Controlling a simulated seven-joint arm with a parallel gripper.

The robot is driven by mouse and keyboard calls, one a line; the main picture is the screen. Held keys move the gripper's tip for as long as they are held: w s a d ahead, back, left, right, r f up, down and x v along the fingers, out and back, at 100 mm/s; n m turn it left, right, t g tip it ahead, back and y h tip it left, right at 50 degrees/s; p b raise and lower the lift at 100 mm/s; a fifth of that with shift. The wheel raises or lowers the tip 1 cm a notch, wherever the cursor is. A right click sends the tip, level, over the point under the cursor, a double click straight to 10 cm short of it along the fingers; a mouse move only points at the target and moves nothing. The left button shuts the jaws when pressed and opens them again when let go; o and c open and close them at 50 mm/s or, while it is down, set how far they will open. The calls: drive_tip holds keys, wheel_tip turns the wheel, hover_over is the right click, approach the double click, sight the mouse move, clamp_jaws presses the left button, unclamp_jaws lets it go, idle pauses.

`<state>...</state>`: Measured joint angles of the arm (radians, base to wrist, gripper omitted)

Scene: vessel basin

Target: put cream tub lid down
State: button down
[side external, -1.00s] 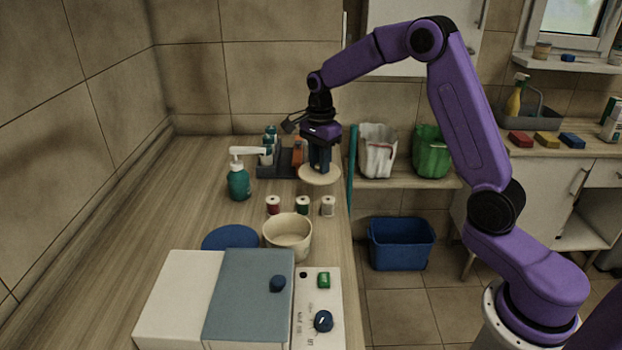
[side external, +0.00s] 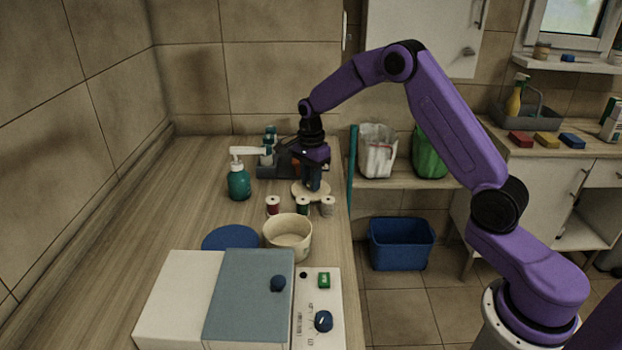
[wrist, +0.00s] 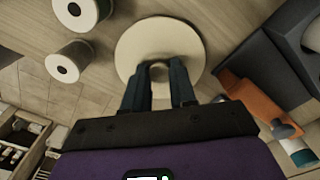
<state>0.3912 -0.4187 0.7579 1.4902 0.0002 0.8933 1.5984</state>
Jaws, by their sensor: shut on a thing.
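The cream tub lid (side external: 298,189) is a flat, pale disc with a small knob. My gripper (side external: 313,186) is shut on the lid's knob from above. The wrist view shows the lid (wrist: 185,42) level-looking between and beyond my fingertips (wrist: 159,72). The lid is low over the counter, just behind the spools; I cannot tell whether it touches the surface. The cream tub (side external: 288,240) stands open on the counter, nearer the camera than the spools.
A red spool (side external: 273,206), a green spool (side external: 303,206) and a pale spool (side external: 328,207) stand close in front of the lid. A teal pump bottle (side external: 239,183) is to the left. A dark rack (side external: 270,170) is behind. The counter's right edge is close.

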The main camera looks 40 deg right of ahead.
drive_tip(key=c, duration=0.9)
unclamp_jaws()
drive_tip(key=shift+f, duration=0.15)
wheel_tip(320, 180, up, 12)
drive_tip(key=s+a+r+n, duration=0.2)
drive_tip(key=s+a+n, duration=0.5)
drive_tip(key=s+a, duration=0.1)
drive_tip(key=s+a+n, duration=0.5)
drive_tip(key=s+n, duration=0.4)
drive_tip(key=s, duration=0.2)
drive_tip(key=s+d+f+n, duration=0.1)
drive_tip(key=s+n, duration=0.4)
drive_tip(key=s, duration=0.2)
drive_tip(key=s+d+f+n, duration=0.1)
drive_tip(key=s+n, duration=0.3)
drive_tip(key=s, duration=0.3)
drive_tip(key=s+d+f+n, duration=0.1)
drive_tip(key=s+n, duration=0.4)
drive_tip(key=s, duration=0.2)
drive_tip(key=shift+s+d+f+n, duration=0.15)
drive_tip(key=shift+s+d+n, duration=0.15)
drive_tip(key=shift+d, duration=0.1)
